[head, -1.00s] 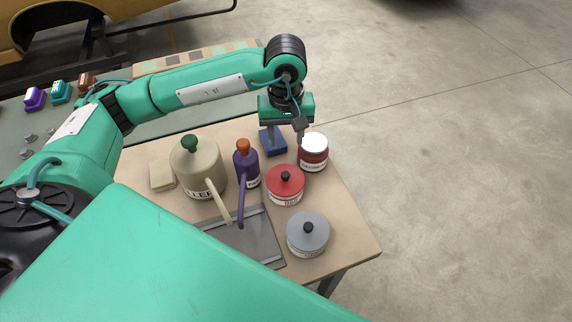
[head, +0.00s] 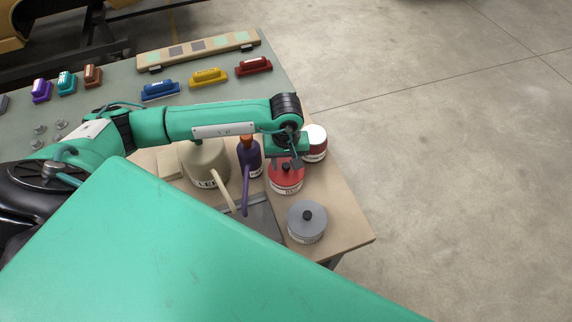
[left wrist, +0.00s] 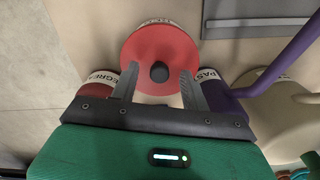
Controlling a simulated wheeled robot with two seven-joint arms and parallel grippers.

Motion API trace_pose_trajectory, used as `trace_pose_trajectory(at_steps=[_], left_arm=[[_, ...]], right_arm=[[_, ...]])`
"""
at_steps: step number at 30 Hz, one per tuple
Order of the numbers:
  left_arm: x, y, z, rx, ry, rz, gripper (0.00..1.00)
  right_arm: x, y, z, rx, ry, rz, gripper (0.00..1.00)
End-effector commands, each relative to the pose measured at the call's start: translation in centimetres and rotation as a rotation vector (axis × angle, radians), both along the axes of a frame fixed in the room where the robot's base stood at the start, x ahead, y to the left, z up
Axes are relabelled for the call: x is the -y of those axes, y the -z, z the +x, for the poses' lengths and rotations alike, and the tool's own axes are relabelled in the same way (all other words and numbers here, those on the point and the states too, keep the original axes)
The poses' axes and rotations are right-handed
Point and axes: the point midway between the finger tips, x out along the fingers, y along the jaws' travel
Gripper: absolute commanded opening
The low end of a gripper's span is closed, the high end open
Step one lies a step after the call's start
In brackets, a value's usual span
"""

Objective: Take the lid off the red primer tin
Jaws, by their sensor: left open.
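The red primer tin (head: 286,180) stands on the wooden table, with its red lid on and a black knob in the middle of the lid. In the left wrist view the red lid (left wrist: 160,52) lies straight ahead, its black knob (left wrist: 159,72) between the finger tips. My left gripper (head: 286,162) is over the tin; in the left wrist view (left wrist: 158,82) its fingers are spread either side of the knob, apart from it. The height above the knob is hard to tell. My right gripper is not in view.
A grey lidded tin (head: 307,222) is in front. A purple bottle (head: 249,158) and a beige can (head: 206,163) stand to the left. A grey tray (head: 262,222) lies near the front.

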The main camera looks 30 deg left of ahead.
Motion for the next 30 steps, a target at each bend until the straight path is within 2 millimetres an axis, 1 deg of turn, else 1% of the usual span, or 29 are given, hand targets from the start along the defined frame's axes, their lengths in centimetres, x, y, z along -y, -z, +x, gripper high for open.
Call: trace_pose_trajectory(at_steps=[3, 8, 9, 11, 15, 16, 25, 30], left_arm=[[0.0, 0.5, 0.0, 0.000, 0.000, 0.001, 0.47], [0.0, 0.5, 0.0, 0.002, 0.000, 0.001, 0.47], [0.0, 0.5, 0.0, 0.002, 0.000, 0.001, 0.43], [0.0, 0.5, 0.0, 0.002, 0.000, 0.001, 0.31], [0.0, 0.5, 0.0, 0.001, 0.000, 0.001, 0.03], [0.0, 0.5, 0.0, 0.001, 0.000, 0.001, 0.00], [0.0, 0.4, 0.1, 0.002, 0.000, 0.000, 0.00], [0.0, -0.6, 0.1, 0.004, -0.001, -0.001, 0.00]], right_arm=[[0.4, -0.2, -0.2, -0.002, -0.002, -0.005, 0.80], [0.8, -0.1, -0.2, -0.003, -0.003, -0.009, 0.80], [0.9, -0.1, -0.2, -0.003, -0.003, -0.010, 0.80], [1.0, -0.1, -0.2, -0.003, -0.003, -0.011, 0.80], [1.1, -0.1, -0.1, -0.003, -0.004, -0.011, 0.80], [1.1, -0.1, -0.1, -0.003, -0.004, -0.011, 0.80], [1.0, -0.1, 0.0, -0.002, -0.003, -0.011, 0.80], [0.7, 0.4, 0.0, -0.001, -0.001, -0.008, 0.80]])
